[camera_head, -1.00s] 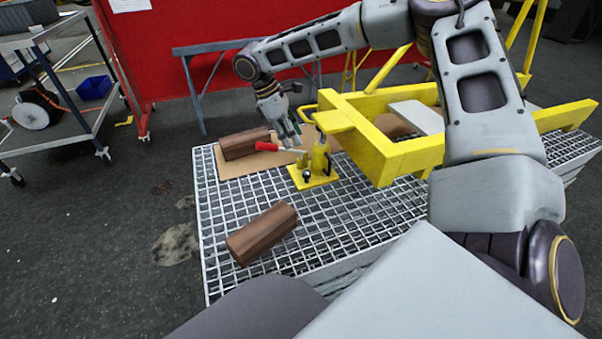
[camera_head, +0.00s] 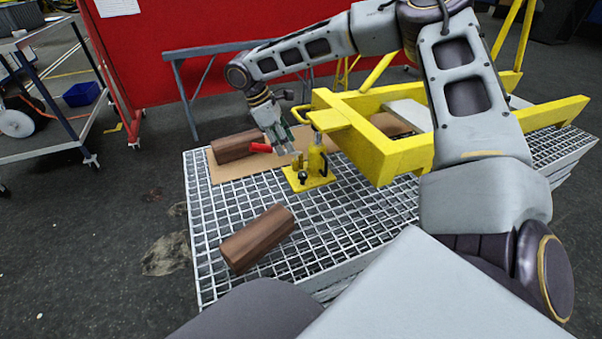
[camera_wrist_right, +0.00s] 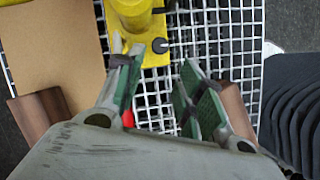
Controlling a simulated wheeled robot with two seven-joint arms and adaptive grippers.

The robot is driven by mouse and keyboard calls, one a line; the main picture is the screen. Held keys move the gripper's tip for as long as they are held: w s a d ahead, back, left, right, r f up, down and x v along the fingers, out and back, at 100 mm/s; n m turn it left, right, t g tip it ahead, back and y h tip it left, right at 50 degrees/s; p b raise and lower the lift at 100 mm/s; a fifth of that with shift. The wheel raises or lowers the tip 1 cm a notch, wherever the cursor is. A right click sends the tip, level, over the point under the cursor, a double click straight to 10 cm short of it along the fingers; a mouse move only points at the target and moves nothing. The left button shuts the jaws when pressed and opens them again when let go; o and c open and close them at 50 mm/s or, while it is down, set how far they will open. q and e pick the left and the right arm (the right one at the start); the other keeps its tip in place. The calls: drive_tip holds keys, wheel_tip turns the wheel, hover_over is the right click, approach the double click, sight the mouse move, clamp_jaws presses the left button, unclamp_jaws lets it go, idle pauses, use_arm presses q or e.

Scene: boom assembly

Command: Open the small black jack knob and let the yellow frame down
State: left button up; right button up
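The yellow jack (camera_head: 316,163) stands upright on its yellow base plate on the grating, under the near left end of the yellow frame (camera_head: 385,150). Its small black knob (camera_head: 303,176) is low on the jack's front; in the right wrist view the black knob (camera_wrist_right: 160,46) lies just beyond my fingertips. The jack's red handle (camera_head: 260,147) points left, partly behind my gripper. My right gripper (camera_head: 290,150) is just left of and above the jack. In the wrist view my right gripper (camera_wrist_right: 158,72) is open, with nothing between its green-padded fingers. My left gripper is out of view.
Brown blocks lie on the grating: one block (camera_head: 257,238) in front and another block (camera_head: 236,145) behind left, by a cardboard sheet (camera_head: 225,172). A blue-grey trestle (camera_head: 190,52) and a red panel (camera_head: 165,60) stand behind.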

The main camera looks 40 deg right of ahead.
sight(302, 173)
drive_tip(key=b+x, duration=0.4)
drive_tip(key=x, duration=0.7)
drive_tip(key=shift+f, duration=0.45)
drive_tip(key=shift+s+d+f, duration=0.2)
drive_tip(key=shift+f, duration=0.4)
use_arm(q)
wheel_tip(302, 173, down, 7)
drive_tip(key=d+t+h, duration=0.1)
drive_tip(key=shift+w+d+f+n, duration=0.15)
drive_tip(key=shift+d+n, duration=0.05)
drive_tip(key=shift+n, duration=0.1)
use_arm(e)
drive_tip(key=c, duration=0.7)
